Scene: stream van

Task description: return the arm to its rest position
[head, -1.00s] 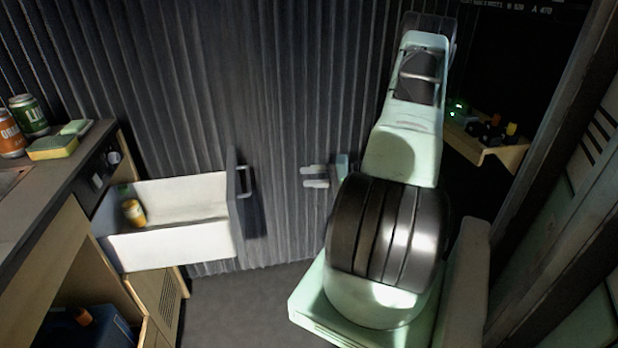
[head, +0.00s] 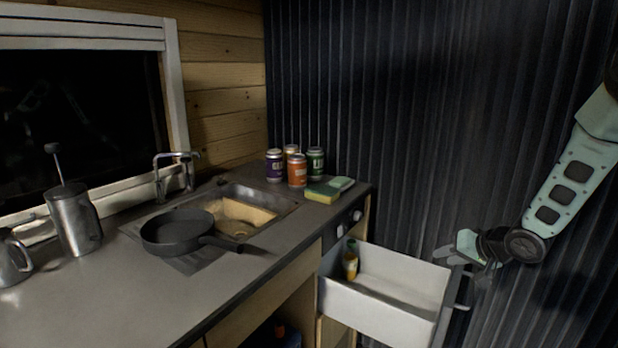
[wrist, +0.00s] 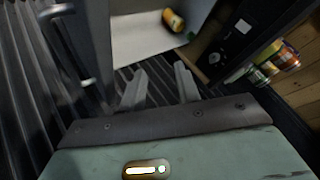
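My gripper (head: 455,252) is at the right in the head view, beside the top right end of the open white drawer (head: 380,312). I cannot tell whether it touches the drawer front or its handle (head: 463,290). In the wrist view my gripper (wrist: 160,80) has its two pale fingers apart with nothing between them. My arm (head: 570,185) reaches in from the right edge, bent down to the wrist. The drawer front with its handle (wrist: 57,12) also shows at the left in the wrist view.
A yellow bottle (head: 350,262) stands in the drawer. On the counter (head: 60,300) are a black pan (head: 178,232), a French press (head: 73,220), several cans (head: 297,170) and a sponge (head: 322,192). The ribbed dark wall (head: 430,130) lies behind my arm.

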